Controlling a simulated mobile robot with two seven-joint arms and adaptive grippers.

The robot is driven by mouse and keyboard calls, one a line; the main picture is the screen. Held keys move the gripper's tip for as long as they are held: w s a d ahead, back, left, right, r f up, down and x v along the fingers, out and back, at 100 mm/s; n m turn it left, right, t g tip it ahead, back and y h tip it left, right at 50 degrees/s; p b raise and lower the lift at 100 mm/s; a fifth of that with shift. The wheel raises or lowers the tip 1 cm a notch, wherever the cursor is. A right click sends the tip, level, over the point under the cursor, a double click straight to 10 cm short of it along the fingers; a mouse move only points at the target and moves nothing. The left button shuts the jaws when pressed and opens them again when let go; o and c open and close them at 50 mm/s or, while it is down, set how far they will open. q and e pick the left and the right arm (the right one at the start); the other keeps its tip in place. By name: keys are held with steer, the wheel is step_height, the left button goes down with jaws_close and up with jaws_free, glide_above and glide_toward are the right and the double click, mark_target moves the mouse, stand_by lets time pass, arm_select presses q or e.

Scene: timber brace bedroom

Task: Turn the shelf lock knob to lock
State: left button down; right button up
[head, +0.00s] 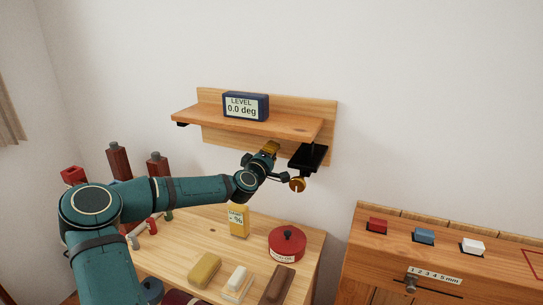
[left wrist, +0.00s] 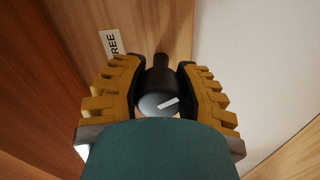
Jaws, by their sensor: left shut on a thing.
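The shelf lock knob (left wrist: 150,101) is a dark, round knob with a grey face and a short white mark that lies nearly sideways, its right end slightly higher. In the left wrist view my left gripper (left wrist: 166,82) is shut on it, with a yellow ribbed finger on each side. A partly cut-off white label reading "REE" (left wrist: 110,43) is on the wood to the left. In the head view my left gripper (head: 283,167) is beneath the wooden shelf (head: 240,122), beside a black bracket (head: 308,156). The knob cannot be made out there. My right gripper is not in view.
A level display (head: 245,106) on the shelf reads 0.0 deg. Below, a wooden table (head: 190,240) holds a red pot (head: 287,243), a yellow carton (head: 238,220) and several blocks. A wooden cabinet (head: 440,265) with coloured buttons stands at right.

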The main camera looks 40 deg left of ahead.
arm_select(q)
steer(key=shift+n, duration=0.9)
steer(key=c, duration=0.6)
jaws_free()
steer(key=shift+o, duration=0.2)
steer(key=v, duration=1.2)
